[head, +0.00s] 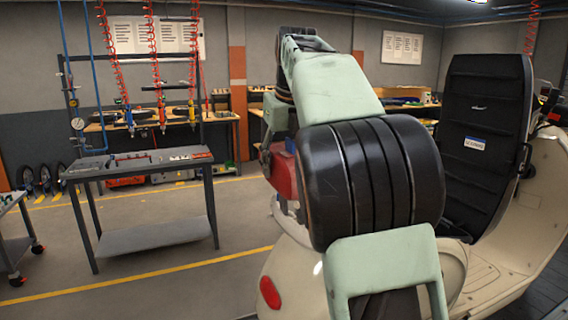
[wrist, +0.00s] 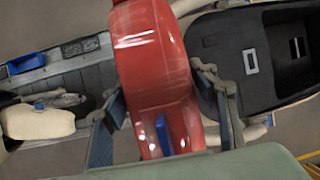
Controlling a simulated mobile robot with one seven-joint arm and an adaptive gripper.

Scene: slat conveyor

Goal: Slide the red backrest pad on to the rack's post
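The red backrest pad (wrist: 152,60) fills the middle of the wrist view, with a blue piece (wrist: 163,132) on its near end. My gripper (wrist: 163,110) has one finger along each side of the pad and appears closed on it. In the head view the red pad (head: 284,176) shows only in part, left of my arm and above the cream scooter's rear. Pale bars (wrist: 257,130) that may belong to the rack show beneath the pad in the wrist view. I cannot make out the post; the pad or my arm may hide it.
The cream scooter (head: 296,268) stands close, with a raised black seat panel (head: 484,135) at right. A grey workbench (head: 150,165) stands at left. The floor between is clear.

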